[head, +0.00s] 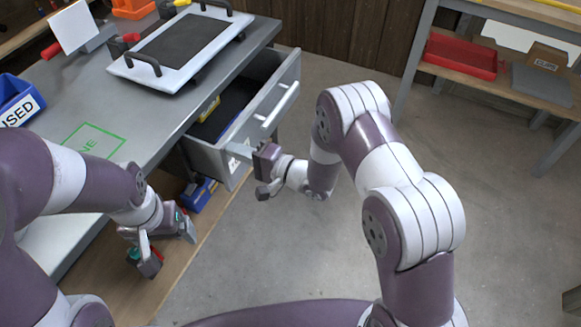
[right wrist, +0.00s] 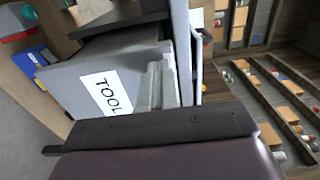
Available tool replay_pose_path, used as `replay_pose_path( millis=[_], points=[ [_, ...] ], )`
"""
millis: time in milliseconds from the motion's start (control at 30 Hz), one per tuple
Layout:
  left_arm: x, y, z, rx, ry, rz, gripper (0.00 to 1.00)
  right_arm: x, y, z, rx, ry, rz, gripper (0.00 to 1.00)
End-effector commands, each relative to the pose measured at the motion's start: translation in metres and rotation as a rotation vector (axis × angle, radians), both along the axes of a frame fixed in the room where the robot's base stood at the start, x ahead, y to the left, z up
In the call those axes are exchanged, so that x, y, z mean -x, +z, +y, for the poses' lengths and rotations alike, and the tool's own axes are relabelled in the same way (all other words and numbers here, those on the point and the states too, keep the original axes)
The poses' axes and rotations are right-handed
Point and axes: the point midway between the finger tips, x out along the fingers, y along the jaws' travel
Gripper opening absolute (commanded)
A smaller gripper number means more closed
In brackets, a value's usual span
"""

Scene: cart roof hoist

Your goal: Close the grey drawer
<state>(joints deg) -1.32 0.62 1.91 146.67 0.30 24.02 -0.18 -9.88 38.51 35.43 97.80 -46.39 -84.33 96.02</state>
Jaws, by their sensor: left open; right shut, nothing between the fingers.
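The grey drawer (head: 207,158) stands pulled out from under the workbench, with its pale bar handle (head: 280,107) on the front. A yellow item (head: 208,108) lies inside. My right gripper (head: 238,152) is shut and empty at the drawer's near front corner; I cannot tell whether it touches. In the right wrist view its fingers (right wrist: 160,85) are together in front of the grey drawer panel (right wrist: 65,85), partly covering a label reading "TOOL". My left gripper (head: 172,248) is open and empty, low beside the bench, left of the drawer.
The workbench (head: 60,85) carries a tray with black handles (head: 180,50) and a blue bin (head: 18,102). Another blue bin (head: 198,195) sits on the lower shelf below the drawer. A rack with a red tray (head: 460,55) stands at the right. The floor between is clear.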

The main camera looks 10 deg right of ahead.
Motion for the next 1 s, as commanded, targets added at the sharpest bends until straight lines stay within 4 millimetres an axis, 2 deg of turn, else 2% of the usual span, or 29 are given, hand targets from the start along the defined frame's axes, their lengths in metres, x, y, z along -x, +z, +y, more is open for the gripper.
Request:
replay_pose_path(
  millis=[33, 200, 433, 700, 1000],
  points=[
    [0.000, 0.000, 0.000, 0.000, 0.000, 0.000, 0.87, -0.006, 0.000, 0.011, 0.000, 0.004, -0.004, 0.00],
    [0.000, -0.004, 0.000, 0.000, 0.000, 0.000, 0.87, -0.028, -0.001, 0.044, -0.001, 0.003, -0.003, 0.00],
    [0.000, -0.009, 0.000, 0.000, 0.000, 0.000, 0.87, -0.050, -0.001, 0.074, 0.000, 0.001, -0.001, 0.00],
    [0.000, -0.011, 0.000, 0.000, 0.000, 0.000, 0.87, -0.061, -0.001, 0.090, 0.001, 0.000, 0.000, 0.00],
    [0.000, -0.011, 0.000, 0.000, 0.000, 0.000, 0.87, -0.063, 0.002, 0.092, -0.001, 0.000, -0.004, 0.00]
  ],
)
